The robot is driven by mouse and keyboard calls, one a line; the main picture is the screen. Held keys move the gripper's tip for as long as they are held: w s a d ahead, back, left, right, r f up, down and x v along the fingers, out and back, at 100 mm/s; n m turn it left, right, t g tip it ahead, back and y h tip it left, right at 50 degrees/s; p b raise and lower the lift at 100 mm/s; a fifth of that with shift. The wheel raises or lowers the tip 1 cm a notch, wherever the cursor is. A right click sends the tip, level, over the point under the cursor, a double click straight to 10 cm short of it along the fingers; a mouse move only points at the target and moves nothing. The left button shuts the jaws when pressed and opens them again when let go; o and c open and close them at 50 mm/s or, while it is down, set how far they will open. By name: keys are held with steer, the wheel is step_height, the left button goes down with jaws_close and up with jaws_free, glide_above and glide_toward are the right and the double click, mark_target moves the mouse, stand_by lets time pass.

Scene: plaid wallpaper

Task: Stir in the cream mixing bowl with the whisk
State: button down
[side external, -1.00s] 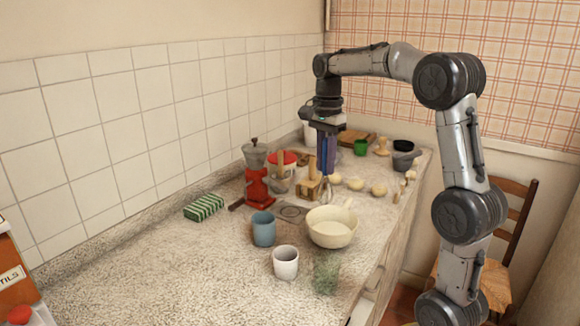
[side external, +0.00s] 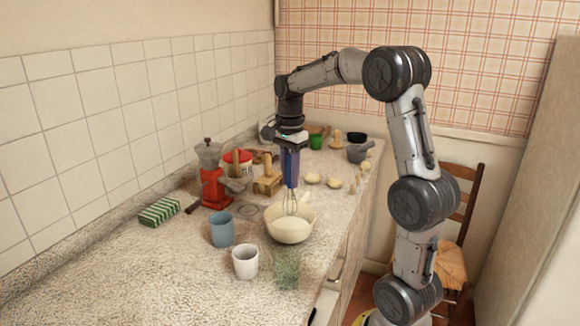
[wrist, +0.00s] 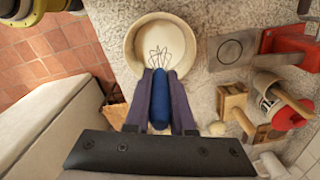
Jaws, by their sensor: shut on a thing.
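The cream mixing bowl (side external: 291,227) stands on the speckled counter with a pale content inside; it also shows at the top of the wrist view (wrist: 134,37). My gripper (side external: 290,170) is shut on the blue handle of the whisk (side external: 290,206) and holds it upright above the bowl. In the wrist view the whisk (wrist: 160,90) has its handle between my two fingers (wrist: 160,100). Its wire loops show over the inside of the bowl. The wires reach into the bowl's opening; I cannot tell whether they touch the content.
A red grinder (side external: 213,185) and a wooden block (side external: 268,182) are behind. The counter's front left is clear.

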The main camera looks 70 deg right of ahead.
mark_target(290, 191)
steer(key=shift+f, duration=2.3)
steer(key=shift+w, duration=0.15)
